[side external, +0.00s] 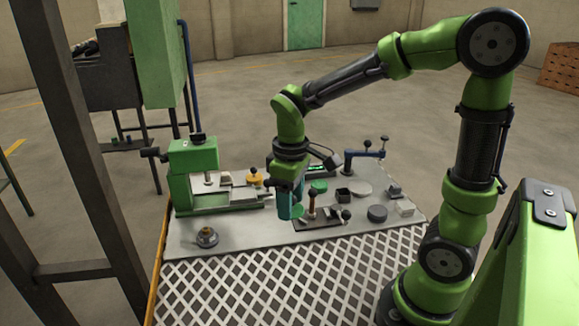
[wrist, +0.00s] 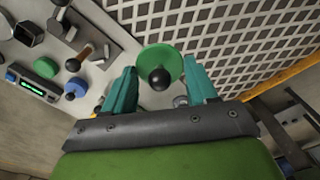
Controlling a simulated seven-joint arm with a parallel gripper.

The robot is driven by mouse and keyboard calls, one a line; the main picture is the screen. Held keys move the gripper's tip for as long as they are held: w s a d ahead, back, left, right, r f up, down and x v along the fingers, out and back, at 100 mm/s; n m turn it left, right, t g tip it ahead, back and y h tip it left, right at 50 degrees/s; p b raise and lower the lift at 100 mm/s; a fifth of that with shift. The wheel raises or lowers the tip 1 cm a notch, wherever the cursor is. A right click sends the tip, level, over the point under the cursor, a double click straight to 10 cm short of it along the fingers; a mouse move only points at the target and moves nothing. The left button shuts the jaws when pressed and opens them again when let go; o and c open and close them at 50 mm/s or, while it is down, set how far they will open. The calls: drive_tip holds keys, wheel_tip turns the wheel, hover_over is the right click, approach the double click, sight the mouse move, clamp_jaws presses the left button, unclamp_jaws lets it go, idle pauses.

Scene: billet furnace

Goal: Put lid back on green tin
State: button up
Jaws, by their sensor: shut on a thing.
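The green lid (wrist: 146,58) is a round disc with a black ball knob. My gripper (wrist: 160,70) is shut on it, with the teal fingers at either side of the disc. In the side view the lid (side external: 297,210) shows green at the fingertips of my gripper (side external: 291,208), above the table. A round green thing (side external: 319,186) stands on the table to the right, behind the fingers. It may be the green tin; its top is too small to read. In the wrist view a round blue thing (wrist: 77,87) lies at the left.
A dark tray (side external: 318,222) with a wooden-handled tool stands close right of my gripper. A green machine (side external: 193,170) stands at left.

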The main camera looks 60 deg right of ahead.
drive_tip(key=w+d, duration=0.5)
drive_tip(key=d, duration=0.3)
hover_over(319, 184)
wheel_tip(319, 184, down, 4)
drive_tip(key=f, duration=0.1)
drive_tip(key=shift+w+d+f, duration=0.1)
drive_tip(key=shift+f, duration=3.25)
drive_tip(key=shift+f, duration=0.2)
drive_tip(key=o, duration=1.4)
drive_tip(key=shift+c, duration=0.2)
